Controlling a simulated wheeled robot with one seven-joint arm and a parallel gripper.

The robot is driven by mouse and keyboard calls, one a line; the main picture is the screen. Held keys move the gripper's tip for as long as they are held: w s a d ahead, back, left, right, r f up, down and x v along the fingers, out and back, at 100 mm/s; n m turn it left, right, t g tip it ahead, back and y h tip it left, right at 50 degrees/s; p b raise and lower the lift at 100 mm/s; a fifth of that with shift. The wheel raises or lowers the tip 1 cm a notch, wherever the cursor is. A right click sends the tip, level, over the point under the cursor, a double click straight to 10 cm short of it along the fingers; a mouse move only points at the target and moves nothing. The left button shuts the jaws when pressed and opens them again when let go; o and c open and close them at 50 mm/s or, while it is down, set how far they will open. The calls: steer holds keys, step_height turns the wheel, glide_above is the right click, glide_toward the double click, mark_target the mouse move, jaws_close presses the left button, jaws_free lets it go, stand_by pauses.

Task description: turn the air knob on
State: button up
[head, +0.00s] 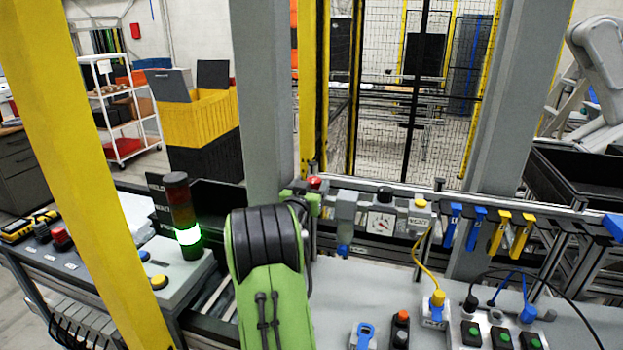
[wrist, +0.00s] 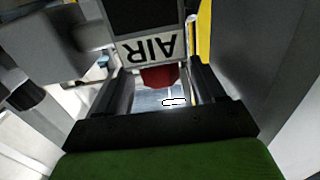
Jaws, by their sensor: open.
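The air knob (wrist: 160,77) is red and sits just below a white AIR label (wrist: 150,48), which reads upside down in the wrist view. My gripper (wrist: 160,84) is open, with one black finger on each side of the knob. I cannot tell whether either finger touches it. In the head view a small red knob (head: 314,183) shows at the left end of the rail of air fittings, right behind my green and black arm.
Right of the knob are a pressure gauge (head: 380,222) and a yellow-topped valve box (head: 420,214). A grey post (head: 262,100) rises close behind my arm. A lit signal tower (head: 184,215) stands to the left. Blue and yellow hooks (head: 487,230) line the rail at right.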

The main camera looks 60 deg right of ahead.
steer(key=shift+d, duration=0.25)
steer(key=c, duration=1.1)
steer(key=shift+o, duration=0.2)
